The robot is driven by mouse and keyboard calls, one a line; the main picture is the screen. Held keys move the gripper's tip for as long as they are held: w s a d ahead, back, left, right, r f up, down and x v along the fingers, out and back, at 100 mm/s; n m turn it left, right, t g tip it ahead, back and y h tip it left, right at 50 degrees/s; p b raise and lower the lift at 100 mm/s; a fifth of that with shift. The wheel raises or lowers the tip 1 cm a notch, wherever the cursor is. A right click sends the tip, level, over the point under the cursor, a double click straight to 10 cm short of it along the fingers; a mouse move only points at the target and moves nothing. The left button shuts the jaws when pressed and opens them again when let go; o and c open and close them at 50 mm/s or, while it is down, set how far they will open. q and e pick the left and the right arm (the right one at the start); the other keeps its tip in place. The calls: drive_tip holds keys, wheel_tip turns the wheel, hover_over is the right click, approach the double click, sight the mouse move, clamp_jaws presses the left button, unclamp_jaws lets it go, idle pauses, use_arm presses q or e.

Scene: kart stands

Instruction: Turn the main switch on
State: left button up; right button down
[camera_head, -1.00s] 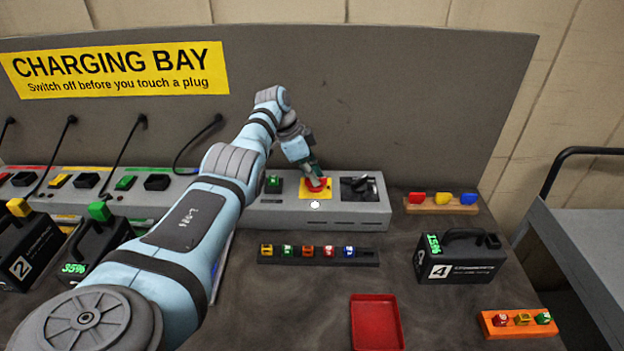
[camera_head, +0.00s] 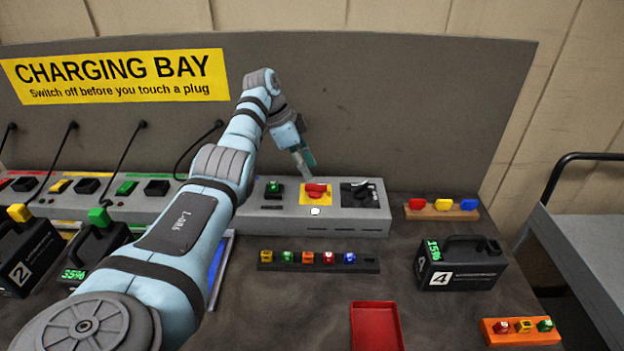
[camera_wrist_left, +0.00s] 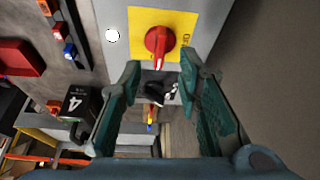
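The main switch (camera_head: 316,190) is a red rotary handle on a yellow plate (camera_head: 303,200), on the grey console. Its handle lies roughly left-right in the head view. In the left wrist view the red switch (camera_wrist_left: 158,42) is just beyond the fingertips, with its handle pointing down the picture. Lettering on the plate is only partly legible. My left gripper (camera_head: 307,162) is above and slightly left of the switch, apart from it. In the left wrist view the gripper (camera_wrist_left: 160,80) is open and nothing is between its fingers. My right gripper is not in view.
A round white spot (camera_head: 315,211) shows below the plate. A green-topped switch (camera_head: 274,187) is left of it, a black lever unit (camera_head: 362,193) right. A grey back panel (camera_head: 400,110) rises behind. A red tray (camera_head: 377,328) and battery 4 (camera_head: 460,265) stand in front.

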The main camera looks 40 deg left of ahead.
use_arm(q)
drive_tip(key=v, duration=0.6)
drive_tip(key=shift+s, duration=0.15)
